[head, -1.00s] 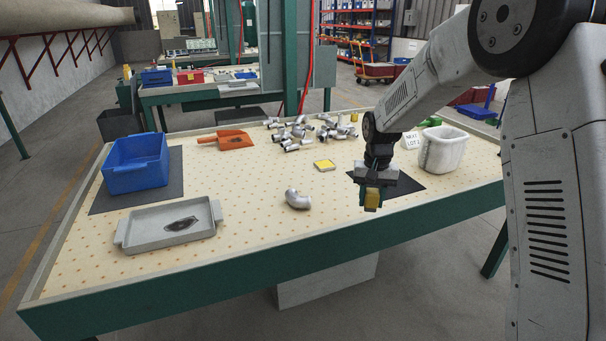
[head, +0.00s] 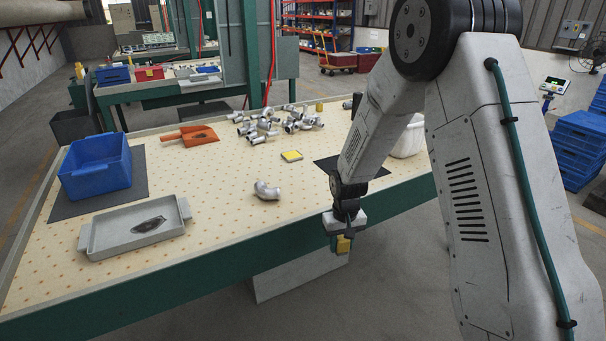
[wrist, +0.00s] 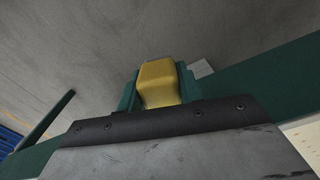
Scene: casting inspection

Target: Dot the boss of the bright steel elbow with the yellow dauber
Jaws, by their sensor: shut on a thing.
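The bright steel elbow (head: 266,190) lies alone on the pegboard-like tabletop, near the middle of the table in the head view. Which part of it is the boss is too small to tell. My gripper (head: 343,236) is shut on the yellow dauber (head: 343,245), at the table's front edge, to the right of and nearer than the elbow. In the wrist view the yellow dauber (wrist: 160,82) sits between the green fingers, with floor and the green table edge behind it. The elbow is not in the wrist view.
A yellow pad (head: 291,156) lies behind the elbow. Several grey fittings (head: 262,127) are heaped at the back. A grey tray (head: 102,243), a blue bin (head: 75,180) and an orange scoop (head: 197,140) are at left. A white bin (head: 410,140) is partly behind my arm.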

